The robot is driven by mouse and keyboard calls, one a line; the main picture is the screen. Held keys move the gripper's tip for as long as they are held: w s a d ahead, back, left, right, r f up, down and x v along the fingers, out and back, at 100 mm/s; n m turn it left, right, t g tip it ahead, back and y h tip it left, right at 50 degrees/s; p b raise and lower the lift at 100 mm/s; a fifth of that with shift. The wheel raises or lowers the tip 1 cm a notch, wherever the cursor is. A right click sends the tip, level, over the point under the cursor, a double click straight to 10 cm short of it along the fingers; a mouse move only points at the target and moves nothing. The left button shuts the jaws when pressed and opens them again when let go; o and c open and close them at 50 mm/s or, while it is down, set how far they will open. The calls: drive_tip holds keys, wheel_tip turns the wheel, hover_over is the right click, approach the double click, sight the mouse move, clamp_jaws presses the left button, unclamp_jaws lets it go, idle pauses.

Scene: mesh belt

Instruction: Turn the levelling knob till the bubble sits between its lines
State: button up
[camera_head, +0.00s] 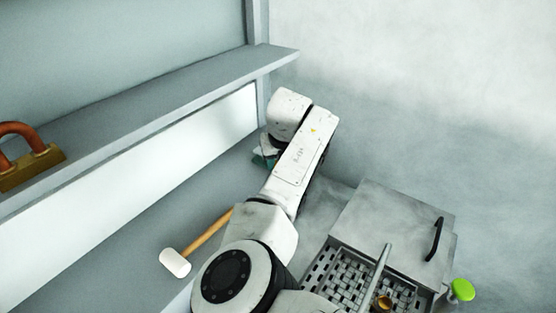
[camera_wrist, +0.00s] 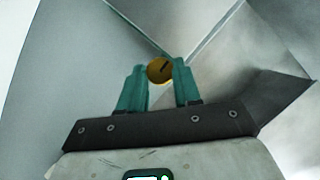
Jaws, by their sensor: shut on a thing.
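My gripper (camera_wrist: 156,85) has two teal fingers and is shut on a round yellow knob (camera_wrist: 160,69) with a dark line across its face. The knob sits between the fingertips in the wrist view, close to where grey metal panels meet. In the head view my white arm reaches back to the corner under the shelf, and only a little teal of the gripper (camera_head: 265,156) shows beside it. The arm hides the knob there. No bubble or level lines can be made out in either view.
A mallet (camera_head: 175,262) with a white head and wooden handle lies left of my arm. A mesh belt (camera_head: 350,277) and a grey box with a black handle (camera_head: 395,225) stand at the right, by a green knob (camera_head: 462,290). A brass padlock (camera_head: 32,168) rests on the shelf (camera_head: 150,115).

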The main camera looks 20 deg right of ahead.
drive_tip(key=shift+r, duration=0.1)
drive_tip(key=o, duration=1.1)
drive_tip(key=shift+c, duration=0.2)
drive_tip(key=b+v, duration=0.3)
drive_tip(key=v, duration=0.7)
drive_tip(key=shift+s+r, duration=0.2)
drive_tip(key=shift+r, duration=0.05)
